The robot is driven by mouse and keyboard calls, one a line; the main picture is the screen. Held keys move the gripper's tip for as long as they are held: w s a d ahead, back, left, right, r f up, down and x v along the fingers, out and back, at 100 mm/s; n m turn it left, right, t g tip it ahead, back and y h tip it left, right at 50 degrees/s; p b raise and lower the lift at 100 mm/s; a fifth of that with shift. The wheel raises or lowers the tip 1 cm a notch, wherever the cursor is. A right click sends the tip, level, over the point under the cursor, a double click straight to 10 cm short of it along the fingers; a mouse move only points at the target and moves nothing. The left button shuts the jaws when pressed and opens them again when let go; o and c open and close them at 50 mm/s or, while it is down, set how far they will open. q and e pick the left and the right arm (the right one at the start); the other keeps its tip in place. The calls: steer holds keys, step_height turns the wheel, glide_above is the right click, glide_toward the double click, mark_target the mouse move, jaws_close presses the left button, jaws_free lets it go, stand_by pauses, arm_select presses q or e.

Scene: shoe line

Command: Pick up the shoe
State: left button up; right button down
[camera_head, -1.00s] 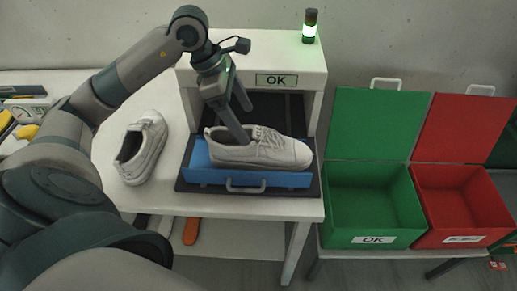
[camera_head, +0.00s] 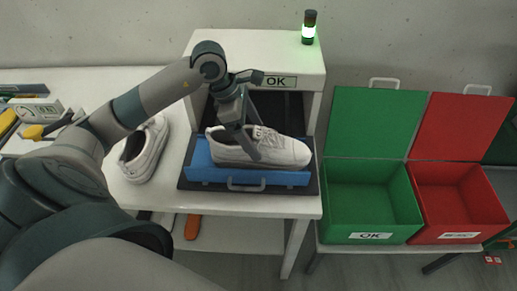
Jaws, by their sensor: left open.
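A white lace-up shoe (camera_head: 285,152) lies on the blue tray (camera_head: 215,173) in front of the inspection box, toe to the right. My left gripper (camera_head: 252,140) reaches down over this shoe with its jaws open. One finger is in front of the shoe's opening and laces, and the other is up behind it. I cannot tell whether a finger touches the shoe. A second white shoe (camera_head: 145,153) stands on the table to the left, partly behind my left arm. My right gripper does not show.
The white inspection box (camera_head: 225,48) shows an OK sign and a lit green lamp (camera_head: 309,30). A green open bin (camera_head: 372,208) marked OK and a red open bin (camera_head: 459,200) stand at the right. Tools lie at the far left.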

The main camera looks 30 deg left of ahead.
arm_select(q)
steer(key=p+x, duration=0.1)
steer(key=x, duration=0.2)
steer(key=shift+r, duration=0.1)
steer(key=shift+w+d+f, duration=0.1)
steer(key=shift+w+f, duration=0.05)
steer(key=shift+f, duration=0.25)
steer(key=c, duration=1.2)
steer(key=shift+r, duration=0.2)
steer(key=shift+r, duration=0.55)
steer(key=r+b, duration=0.2)
steer(key=r, duration=0.1)
steer(key=shift+d, duration=0.35)
steer(key=s+d+r+b, duration=0.1)
steer(key=d+r, duration=0.1)
steer(key=d, duration=0.1)
steer(key=s+d+r+b, duration=0.1)
steer(key=d+r, duration=0.1)
steer(key=d, duration=0.1)
steer(key=s+d+r, duration=0.2)
steer(key=d, duration=0.2)
steer(key=shift+s+r+b, duration=0.1)
steer(key=shift+r+b, duration=0.2)
steer(key=shift+b, duration=0.1)
